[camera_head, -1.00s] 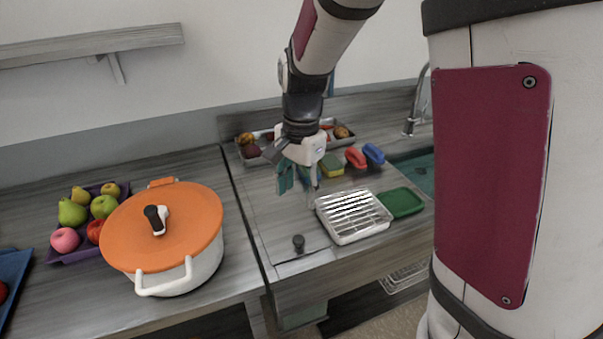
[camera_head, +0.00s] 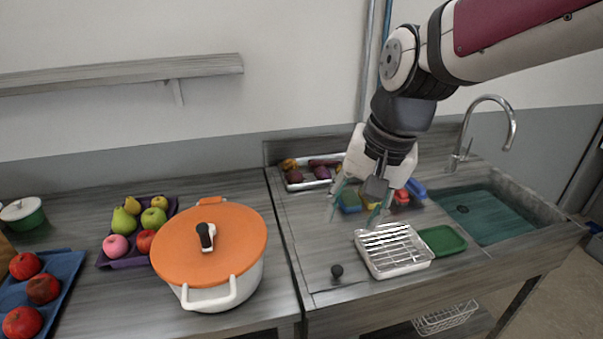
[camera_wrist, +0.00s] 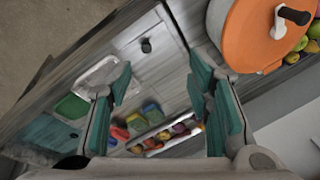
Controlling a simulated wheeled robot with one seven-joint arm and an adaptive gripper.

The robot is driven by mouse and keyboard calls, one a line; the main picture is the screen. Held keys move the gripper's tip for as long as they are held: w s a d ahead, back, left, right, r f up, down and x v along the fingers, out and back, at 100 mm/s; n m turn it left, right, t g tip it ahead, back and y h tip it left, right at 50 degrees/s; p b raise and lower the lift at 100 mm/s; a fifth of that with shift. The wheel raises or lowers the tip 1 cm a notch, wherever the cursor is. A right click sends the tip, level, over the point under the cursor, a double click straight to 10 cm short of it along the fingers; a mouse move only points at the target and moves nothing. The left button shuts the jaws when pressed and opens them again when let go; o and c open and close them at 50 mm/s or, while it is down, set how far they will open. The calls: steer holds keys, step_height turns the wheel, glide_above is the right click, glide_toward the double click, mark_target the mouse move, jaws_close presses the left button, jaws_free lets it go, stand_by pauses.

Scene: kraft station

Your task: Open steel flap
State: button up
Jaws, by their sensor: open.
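The steel flap (camera_head: 345,289) appears as a thin-outlined panel in the counter's front left corner, lying flat in the grey surface. A small black knob (camera_head: 336,270) stands on it; the knob also shows in the wrist view (camera_wrist: 146,45). My gripper (camera_head: 356,212) is open and empty, with its teal-padded fingers pointing down above the counter, behind the knob and apart from it. In the wrist view my gripper (camera_wrist: 160,88) has its fingers spread wide, with bare counter between them and the knob beyond their tips.
A white rack tray (camera_head: 394,262) and a green tray (camera_head: 441,241) lie right of the flap. Sponges and brushes (camera_head: 352,201) and a produce tray (camera_head: 293,182) are behind. A large orange-lidded pot (camera_head: 222,289) stands left. The sink (camera_head: 500,222) is at right.

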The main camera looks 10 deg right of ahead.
steer(key=shift+s, duration=0.1)
stand_by(0.3)
steer(key=s+r+n+t+h, duration=0.1)
steer(key=s+r+n+t, duration=0.25)
steer(key=s+n, duration=0.45)
steer(key=m+g+y+b, duration=0.4)
steer(key=m+g+b, duration=0.45)
steer(key=m, duration=0.65)
glide_above(338, 269)
steer(key=w+d, duration=0.2)
steer(key=d, duration=0.4)
step_height(338, 269, down, 18)
steer(key=shift+t, duration=0.3)
steer(key=x, duration=0.6)
steer(key=b+x, duration=0.1)
steer(key=x, duration=0.6)
steer(key=shift+w+a+f, duration=0.2)
steer(key=shift+a+f, duration=0.05)
steer(key=shift+a, duration=0.05)
steer(key=shift+c, duration=0.2)
jaws_close()
